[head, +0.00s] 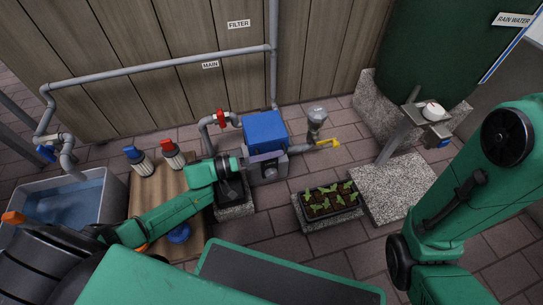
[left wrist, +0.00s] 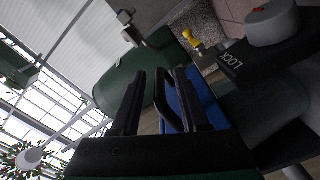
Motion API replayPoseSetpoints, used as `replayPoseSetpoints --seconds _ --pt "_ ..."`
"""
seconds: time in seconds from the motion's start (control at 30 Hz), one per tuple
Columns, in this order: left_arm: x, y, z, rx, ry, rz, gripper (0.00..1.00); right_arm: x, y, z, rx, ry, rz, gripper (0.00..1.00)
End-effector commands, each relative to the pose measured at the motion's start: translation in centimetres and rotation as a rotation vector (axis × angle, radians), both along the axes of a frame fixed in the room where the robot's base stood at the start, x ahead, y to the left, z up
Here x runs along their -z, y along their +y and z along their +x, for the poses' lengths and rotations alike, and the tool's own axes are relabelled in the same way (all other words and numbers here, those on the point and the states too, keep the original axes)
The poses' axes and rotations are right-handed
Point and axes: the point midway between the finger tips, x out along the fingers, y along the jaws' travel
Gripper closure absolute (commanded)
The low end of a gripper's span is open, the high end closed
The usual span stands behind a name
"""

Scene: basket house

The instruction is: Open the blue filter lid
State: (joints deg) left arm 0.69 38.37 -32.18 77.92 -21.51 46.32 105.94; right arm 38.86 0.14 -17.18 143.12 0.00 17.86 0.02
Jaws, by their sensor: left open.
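The blue filter lid (head: 264,128) sits shut on the grey filter housing (head: 268,166) in the middle of the head view. In the left wrist view the blue lid (left wrist: 203,100) shows partly behind my fingers, with a black handle (left wrist: 161,98) on it. My left gripper (left wrist: 158,75) is open at the lid. The handle shows between its two fingers, closer to the right one; I cannot tell whether they touch. In the head view the left gripper (head: 246,160) is small and dark beside the housing. A grey knob (left wrist: 271,22) stands by a LOCK label (left wrist: 235,60).
A red valve (head: 220,118) and pipes are behind the filter. A seedling tray (head: 330,203) lies to the right. A green rain-water tank (head: 440,50) stands at the back right.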

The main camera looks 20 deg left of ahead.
Motion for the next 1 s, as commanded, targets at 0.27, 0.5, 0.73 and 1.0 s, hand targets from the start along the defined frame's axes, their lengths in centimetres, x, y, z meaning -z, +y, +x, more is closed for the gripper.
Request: replayPoseSetpoints --seconds 0.27,0.5,0.73,1.0 --pt "0.01 0.04 -0.03 0.000 0.000 0.000 1.00 -0.01 0.01 0.00 0.000 0.000 0.000 1.00" --pt "0.03 0.07 -0.02 -0.001 0.000 0.001 1.00 -0.01 0.02 0.00 0.000 0.000 0.000 1.00" --pt "0.03 0.09 -0.02 -0.001 0.000 0.001 1.00 0.00 0.02 0.00 0.000 0.000 0.000 1.00" --pt "0.03 0.12 -0.01 -0.001 0.000 0.002 1.00 0.01 0.01 0.00 0.000 0.000 0.000 1.00"
